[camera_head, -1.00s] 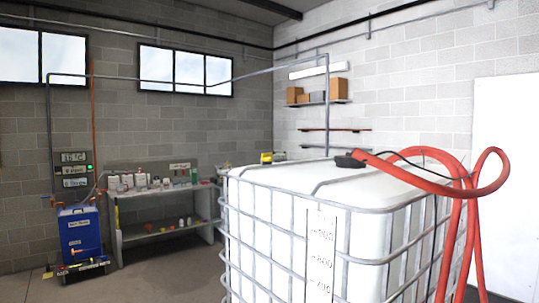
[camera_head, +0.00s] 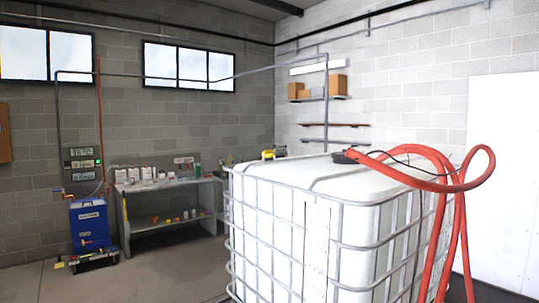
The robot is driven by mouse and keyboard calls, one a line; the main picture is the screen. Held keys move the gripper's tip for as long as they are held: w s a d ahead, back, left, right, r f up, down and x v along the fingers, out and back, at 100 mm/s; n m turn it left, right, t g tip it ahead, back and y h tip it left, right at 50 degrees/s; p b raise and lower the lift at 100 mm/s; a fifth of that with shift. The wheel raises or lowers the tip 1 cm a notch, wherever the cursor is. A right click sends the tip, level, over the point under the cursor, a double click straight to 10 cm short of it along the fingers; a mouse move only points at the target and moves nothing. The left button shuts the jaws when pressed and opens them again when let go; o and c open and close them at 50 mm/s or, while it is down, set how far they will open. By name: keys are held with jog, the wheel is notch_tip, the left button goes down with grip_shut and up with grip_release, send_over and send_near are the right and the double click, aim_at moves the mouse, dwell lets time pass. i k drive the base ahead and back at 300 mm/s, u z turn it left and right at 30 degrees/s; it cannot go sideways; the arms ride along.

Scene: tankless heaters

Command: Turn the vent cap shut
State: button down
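No vent cap can be made out for certain in the head view. A black round fitting (camera_head: 345,156) lies on top of the white caged tank (camera_head: 290,178), at the near end of a red hose (camera_head: 405,176). I cannot tell whether it is a cap or how far it is turned. A blue unit (camera_head: 88,226) stands on the floor at the left, below a wall panel; any cap on it is too small to see. My gripper is not in view.
The caged tank fills the lower right, with red hose looping down its right side. A cluttered workbench (camera_head: 168,188) stands by the back wall, beside the blue unit. Floor (camera_head: 165,270) is clear at lower left. A white panel (camera_head: 503,180) is at the right.

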aim_at(268, 153)
jog(key=u, duration=0.35)
jog(key=k, duration=0.7)
jog(key=u, duration=1.05)
jog(key=k, duration=0.8)
jog(key=u, duration=0.8)
jog(key=i, duration=3.15)
jog(key=z, duration=0.55)
jog(key=i, duration=1.45)
jog(key=z, duration=1.65)
jog(key=i, duration=0.85)
jog(key=z, duration=1.05)
jog(key=i, duration=0.3)
jog(key=u, duration=0.15)
